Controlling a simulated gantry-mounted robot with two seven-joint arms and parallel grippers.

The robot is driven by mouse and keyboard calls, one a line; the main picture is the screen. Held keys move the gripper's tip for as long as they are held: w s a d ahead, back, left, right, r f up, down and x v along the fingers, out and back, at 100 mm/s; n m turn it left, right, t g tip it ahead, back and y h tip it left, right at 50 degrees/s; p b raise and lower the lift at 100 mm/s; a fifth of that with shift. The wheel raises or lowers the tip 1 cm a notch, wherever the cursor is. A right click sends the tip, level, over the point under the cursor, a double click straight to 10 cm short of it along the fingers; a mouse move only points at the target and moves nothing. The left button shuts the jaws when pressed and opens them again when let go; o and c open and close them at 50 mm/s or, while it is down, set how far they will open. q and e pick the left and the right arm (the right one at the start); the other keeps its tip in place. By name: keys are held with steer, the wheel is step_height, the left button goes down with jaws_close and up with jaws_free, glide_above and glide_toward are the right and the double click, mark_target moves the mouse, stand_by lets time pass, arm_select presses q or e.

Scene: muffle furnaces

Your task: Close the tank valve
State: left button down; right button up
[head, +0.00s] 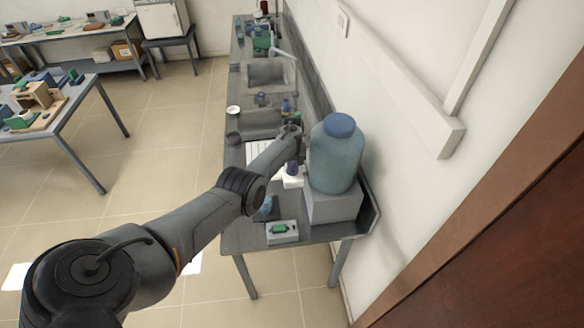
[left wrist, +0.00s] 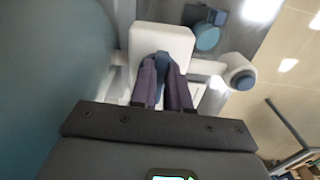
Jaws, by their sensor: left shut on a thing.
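The tank (head: 337,160) is a large teal jug with a blue cap, standing on a grey block at the right end of the bench. It fills the left side of the left wrist view (left wrist: 45,70). My left gripper (head: 296,142) is at the tank's left side, partly hidden by its own wrist. In the left wrist view, its two purple fingers (left wrist: 163,82) are closed on a narrow blue piece, which looks like the valve handle (left wrist: 162,66). The valve body is mostly hidden by the fingers, so the handle's angle is unclear. My right gripper does not show.
The long grey bench (head: 240,152) runs along the wall, with a sink (head: 268,74) farther back. A small device with a green top (head: 282,231) sits at the bench's near end. A white block (left wrist: 160,42) lies beyond the fingers.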

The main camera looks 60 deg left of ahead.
mark_target(293, 169)
arm_select(q)
steer(key=shift+n, duration=0.4)
steer(key=c, duration=1.1)
jaws_free()
step_height(293, 169, up, 11)
steer(key=shift+p, duration=0.35)
steer(key=shift+f, duration=0.2)
